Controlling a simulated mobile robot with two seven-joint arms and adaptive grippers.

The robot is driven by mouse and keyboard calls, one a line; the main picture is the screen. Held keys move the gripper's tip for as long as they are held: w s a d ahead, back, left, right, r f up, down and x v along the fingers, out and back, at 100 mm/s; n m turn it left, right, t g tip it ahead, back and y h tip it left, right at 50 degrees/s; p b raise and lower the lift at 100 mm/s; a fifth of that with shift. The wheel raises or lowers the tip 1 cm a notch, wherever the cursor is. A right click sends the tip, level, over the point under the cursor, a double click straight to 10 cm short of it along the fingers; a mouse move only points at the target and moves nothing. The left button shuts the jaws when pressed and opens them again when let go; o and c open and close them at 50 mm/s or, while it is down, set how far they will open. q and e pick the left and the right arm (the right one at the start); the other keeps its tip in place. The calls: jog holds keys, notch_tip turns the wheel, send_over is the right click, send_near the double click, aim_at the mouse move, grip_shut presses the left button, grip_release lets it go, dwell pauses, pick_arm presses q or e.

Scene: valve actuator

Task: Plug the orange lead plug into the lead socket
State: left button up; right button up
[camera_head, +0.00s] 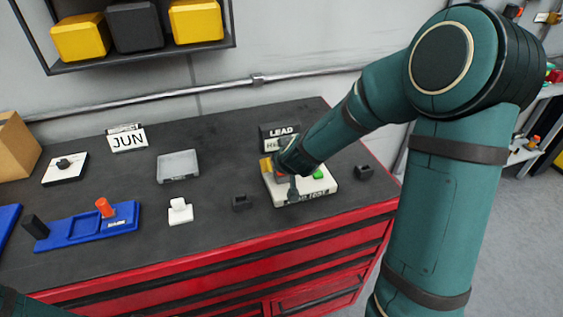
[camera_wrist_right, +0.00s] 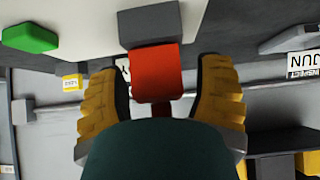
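The orange plug (camera_wrist_right: 155,75) is between the yellow-padded fingers of my right gripper (camera_wrist_right: 163,85). Its far end meets a grey block (camera_wrist_right: 150,22) on the white device; whether it is seated inside cannot be told. A gap shows between the plug and the right-hand finger, so the fingers look slightly open around it. In the head view my right gripper (camera_head: 277,168) is low over the left side of the white device (camera_head: 305,187), in front of the LEAD sign (camera_head: 280,137), and mostly hides plug and socket. My left gripper is out of view.
A green part (camera_head: 318,173) sits on the device's right side. The bench's front edge is near.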

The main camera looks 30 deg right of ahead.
jog(key=shift+r, duration=0.1)
jog(key=v, duration=1.2)
dwell(0.6)
